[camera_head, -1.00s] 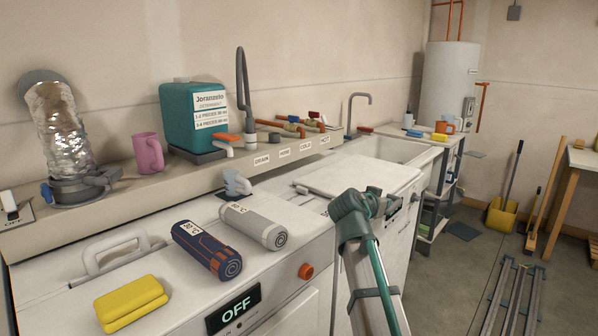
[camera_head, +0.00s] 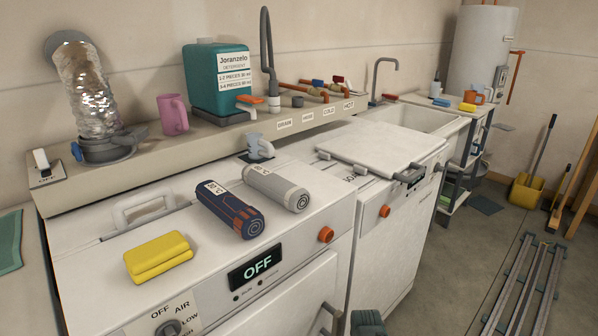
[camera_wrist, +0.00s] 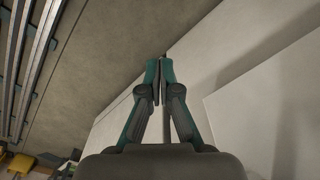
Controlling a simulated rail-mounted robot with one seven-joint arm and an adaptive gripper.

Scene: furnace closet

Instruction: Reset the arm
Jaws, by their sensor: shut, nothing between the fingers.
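My gripper (camera_wrist: 160,64) shows in the wrist view, pointing away from the camera. Its two teal and dark grey fingers are shut with nothing between them. Pale flat panels (camera_wrist: 260,60) lie beyond it on the right and grey floor (camera_wrist: 110,40) on the left. In the head view only a dark part of my arm (camera_head: 368,322) shows at the bottom edge, in front of the white machines. The gripper itself is out of that view.
A washer (camera_head: 100,255) bears a yellow cloth (camera_head: 158,257), a dark blue roll (camera_head: 230,210) and a grey roll (camera_head: 277,188). A teal detergent jug (camera_head: 217,75) and pink mug (camera_head: 174,114) stand on the shelf behind. Metal rails (camera_head: 522,285) run along the floor at right.

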